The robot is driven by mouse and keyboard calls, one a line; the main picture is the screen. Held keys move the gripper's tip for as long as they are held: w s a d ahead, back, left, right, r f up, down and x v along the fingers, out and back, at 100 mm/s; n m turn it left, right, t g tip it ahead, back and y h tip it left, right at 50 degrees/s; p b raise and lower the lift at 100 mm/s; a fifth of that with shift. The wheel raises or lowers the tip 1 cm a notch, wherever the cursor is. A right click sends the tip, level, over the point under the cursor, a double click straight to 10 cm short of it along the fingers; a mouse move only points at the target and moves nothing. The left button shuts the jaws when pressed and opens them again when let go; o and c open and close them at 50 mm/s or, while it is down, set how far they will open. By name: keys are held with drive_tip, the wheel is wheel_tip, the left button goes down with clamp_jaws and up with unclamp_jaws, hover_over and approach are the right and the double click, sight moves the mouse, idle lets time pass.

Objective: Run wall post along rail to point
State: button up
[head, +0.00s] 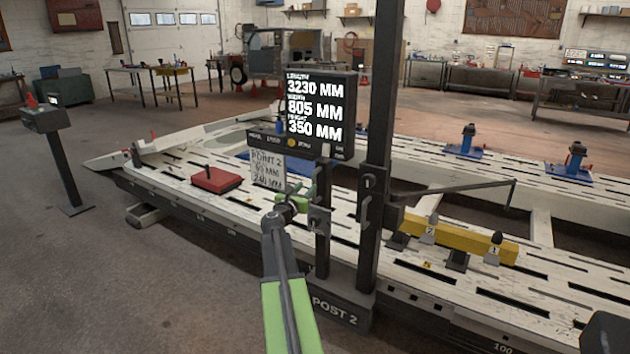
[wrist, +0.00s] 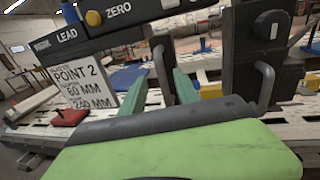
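The wall post (head: 378,130) stands upright on a base marked POST 2 (head: 337,308), at the near edge of the bench (head: 440,290). Its display (head: 318,108) reads length 3230, width 805, height 350 MM. A card (head: 268,170) below reads POINT 2, with 60 MM and 240 MM legible in the wrist view (wrist: 84,90). A thin pointer arm (head: 470,187) reaches right from the post over a yellow beam (head: 455,240) with points 2 and 1. My gripper (wrist: 158,90) is open, its green fingers apart on either side of a grey handle (wrist: 160,62); contact is unclear.
A second grey handle (wrist: 265,85) is on the post, right of my fingers. A red box (head: 216,180) lies on the bench left of the post. Blue clamps (head: 467,142) stand on the far rail.

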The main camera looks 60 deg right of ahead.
sight(313, 180)
drive_tip(key=d, duration=0.3)
drive_tip(key=w+d, duration=0.1)
drive_tip(key=d, duration=0.4)
drive_tip(key=shift+w+d, duration=0.3)
drive_tip(key=shift+w, duration=0.05)
clamp_jaws()
idle(0.7)
drive_tip(key=shift+d, duration=0.15)
drive_tip(key=shift+w, duration=0.15)
